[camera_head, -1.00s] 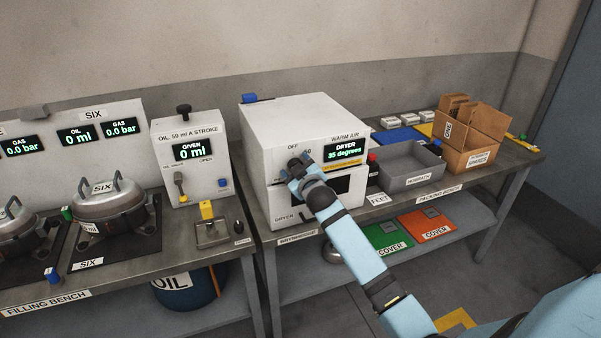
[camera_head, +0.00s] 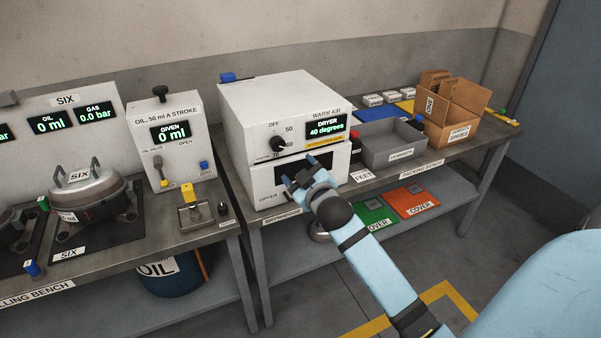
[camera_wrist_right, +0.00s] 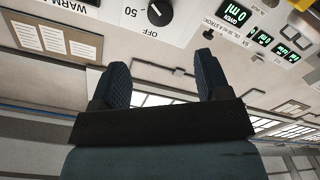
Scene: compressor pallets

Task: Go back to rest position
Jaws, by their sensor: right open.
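My right gripper (camera_head: 298,172) is in front of the white dryer (camera_head: 285,105), a little below its black knob (camera_head: 278,143). The knob is uncovered, and the dryer display (camera_head: 326,128) reads 40 degrees. In the right wrist view my gripper's two dark fingers (camera_wrist_right: 162,82) stand apart with nothing between them. The knob (camera_wrist_right: 160,12) shows there beyond the fingertips, apart from them. My left gripper is in neither view.
The filling bench (camera_head: 100,258) on the left carries a silver pot (camera_head: 85,197) and the oil unit (camera_head: 172,130). On the packing bench (camera_head: 440,165) are a grey tray (camera_head: 392,150) and a cardboard box (camera_head: 450,115). Open floor lies in front.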

